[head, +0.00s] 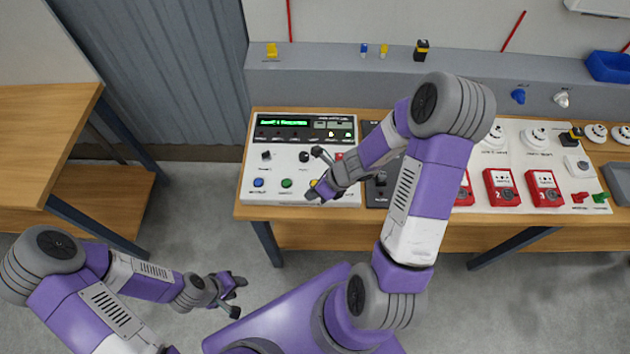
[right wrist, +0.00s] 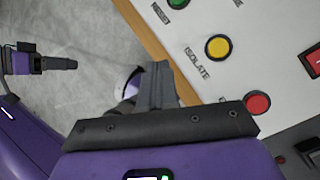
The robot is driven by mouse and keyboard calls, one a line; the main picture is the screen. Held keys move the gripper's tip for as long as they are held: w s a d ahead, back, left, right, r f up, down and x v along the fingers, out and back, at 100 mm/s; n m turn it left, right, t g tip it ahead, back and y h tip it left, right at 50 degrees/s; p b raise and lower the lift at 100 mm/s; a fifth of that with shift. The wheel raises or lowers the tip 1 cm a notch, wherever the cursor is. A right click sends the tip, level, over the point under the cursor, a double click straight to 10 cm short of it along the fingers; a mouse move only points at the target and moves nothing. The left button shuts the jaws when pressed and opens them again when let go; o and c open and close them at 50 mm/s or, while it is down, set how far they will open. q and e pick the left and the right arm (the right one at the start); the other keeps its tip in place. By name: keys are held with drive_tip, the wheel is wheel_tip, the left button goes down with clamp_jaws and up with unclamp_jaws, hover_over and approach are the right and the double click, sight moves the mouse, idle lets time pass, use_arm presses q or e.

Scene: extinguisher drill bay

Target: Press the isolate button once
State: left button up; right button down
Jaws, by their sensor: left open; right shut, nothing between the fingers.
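The isolate button is the yellow round button (right wrist: 217,47) labelled ISOLATE in the right wrist view, near the panel's front edge. In the head view the yellow button (head: 314,183) shows just beside the fingertips of my right gripper. My right gripper (head: 312,194) is shut and empty, over the front edge of the white control panel (head: 327,196). In the right wrist view its closed fingers (right wrist: 155,78) appear left of the yellow button, over the floor side of the edge; contact is not visible. My left gripper (head: 240,282) is open and empty, low over the floor at left.
A green button (head: 286,183) and a blue button (head: 258,183) lie left of the yellow one. A red button (right wrist: 257,103) sits to its right. Knobs and a lit display (head: 283,123) are behind. Red call-point boxes (head: 501,187) stand further right. A wooden bench (head: 45,130) is at left.

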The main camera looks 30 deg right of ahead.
drive_tip(key=w+d+r+m+t, duration=0.3)
drive_tip(key=w+d+r+m, duration=0.1)
drive_tip(key=w+r+m, duration=0.1)
drive_tip(key=r+m, duration=0.1)
drive_tip(key=m, duration=0.1)
drive_tip(key=shift+d+r+m+t, duration=0.3)
drive_tip(key=shift+t, duration=0.1)
drive_tip(key=shift+f, duration=0.1)
wheel_tip(320, 180, down, 9)
drive_tip(key=b, duration=0.8)
idle(1.3)
drive_tip(key=shift+f+b, duration=0.25)
drive_tip(key=shift+b, duration=0.35)
drive_tip(key=shift+f+b, duration=0.4)
drive_tip(key=shift+f, duration=0.05)
idle(0.3)
drive_tip(key=shift+r, duration=0.15)
drive_tip(key=shift+r+p, duration=0.75)
drive_tip(key=shift+p, duration=0.1)
